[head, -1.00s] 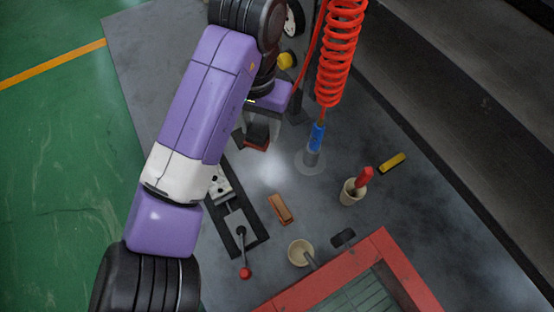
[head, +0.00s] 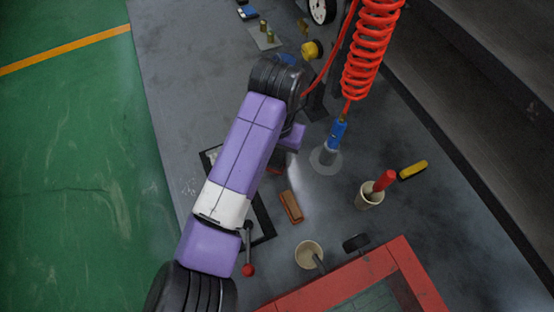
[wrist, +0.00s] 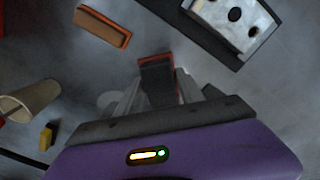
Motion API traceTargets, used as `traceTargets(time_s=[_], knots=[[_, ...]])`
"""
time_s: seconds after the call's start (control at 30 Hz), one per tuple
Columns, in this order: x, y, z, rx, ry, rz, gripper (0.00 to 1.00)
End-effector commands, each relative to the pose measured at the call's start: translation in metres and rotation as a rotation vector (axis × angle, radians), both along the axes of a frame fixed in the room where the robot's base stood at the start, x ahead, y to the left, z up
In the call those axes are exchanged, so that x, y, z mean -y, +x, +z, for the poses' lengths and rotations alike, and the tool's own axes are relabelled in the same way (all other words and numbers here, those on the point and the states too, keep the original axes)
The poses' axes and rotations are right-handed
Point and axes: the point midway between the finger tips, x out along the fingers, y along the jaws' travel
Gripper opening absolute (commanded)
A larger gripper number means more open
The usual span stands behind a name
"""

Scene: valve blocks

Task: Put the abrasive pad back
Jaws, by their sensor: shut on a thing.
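My gripper (wrist: 158,88) is shut on a dark block with a red-brown edge, which looks like the abrasive pad (wrist: 157,68). The pad sticks out past the fingertips in the wrist view. In the head view my arm hides most of the gripper, and only a reddish bit of the pad (head: 275,170) shows. An orange-brown block or shallow holder (wrist: 103,27) lies on the bench, at the upper left in the wrist view and right of my arm in the head view (head: 290,207). The pad is apart from it.
A metal valve block (wrist: 235,20) sits on a dark plate, with a red-knobbed lever (head: 249,250) near it. Cups (head: 309,254) (head: 369,196), a yellow-black item (head: 413,170), a red-rimmed tray (head: 410,275) and a blue hose fitting (head: 337,135) stand around. Bare bench lies between them.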

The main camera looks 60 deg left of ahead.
Motion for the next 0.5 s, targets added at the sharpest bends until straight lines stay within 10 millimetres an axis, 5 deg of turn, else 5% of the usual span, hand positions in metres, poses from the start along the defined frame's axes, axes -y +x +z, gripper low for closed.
traceTargets(time_s=[0.3,0.5], knots=[[0.000,-0.001,-0.038,-0.002,-0.001,0.000,0.07],[0.000,0.000,-0.045,0.000,0.000,-0.001,0.07]])
